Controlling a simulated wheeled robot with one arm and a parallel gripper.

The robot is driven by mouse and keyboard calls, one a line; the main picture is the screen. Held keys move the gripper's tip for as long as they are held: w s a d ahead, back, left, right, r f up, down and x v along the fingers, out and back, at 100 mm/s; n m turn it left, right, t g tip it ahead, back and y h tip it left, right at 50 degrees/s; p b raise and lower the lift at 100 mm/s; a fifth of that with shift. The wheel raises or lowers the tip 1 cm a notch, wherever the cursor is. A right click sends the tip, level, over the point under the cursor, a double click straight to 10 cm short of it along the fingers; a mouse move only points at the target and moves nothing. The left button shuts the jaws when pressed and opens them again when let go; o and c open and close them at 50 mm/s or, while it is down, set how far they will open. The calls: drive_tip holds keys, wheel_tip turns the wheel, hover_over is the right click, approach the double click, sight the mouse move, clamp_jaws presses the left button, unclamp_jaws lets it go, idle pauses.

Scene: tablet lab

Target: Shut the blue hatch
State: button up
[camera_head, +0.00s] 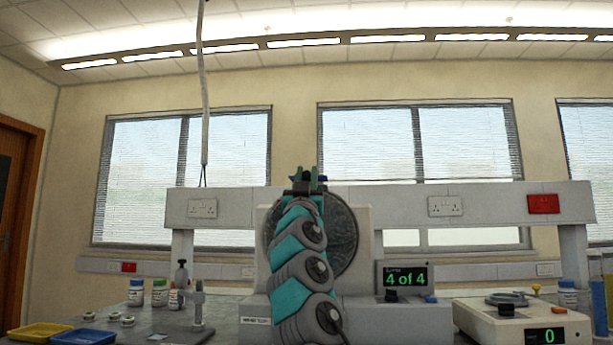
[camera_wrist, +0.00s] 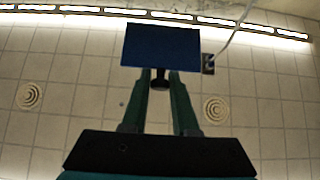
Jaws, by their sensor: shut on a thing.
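The blue hatch (camera_wrist: 161,46) shows in the wrist view as a flat dark-blue panel against the ceiling, with a dark knob (camera_wrist: 160,80) at its near edge. My gripper (camera_wrist: 160,76) has its two green fingers on either side of this knob and is shut on it. In the head view my gripper (camera_head: 308,180) is at the top of the grey machine (camera_head: 363,222) with the round dark drum (camera_head: 343,240). Only small blue bits of the hatch (camera_head: 322,178) show beside the fingers there. My arm hides the drum's middle and left part.
A display (camera_head: 404,279) reading "4 of 4" stands right of the drum. A balance (camera_head: 520,318) reading 0 is at the right. Bottles (camera_head: 160,293), a metal stand (camera_head: 198,310), a yellow tray (camera_head: 38,333) and a blue tray (camera_head: 84,337) are at the left. A white cable (camera_head: 204,90) hangs from above.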

clamp_jaws()
idle(0.9)
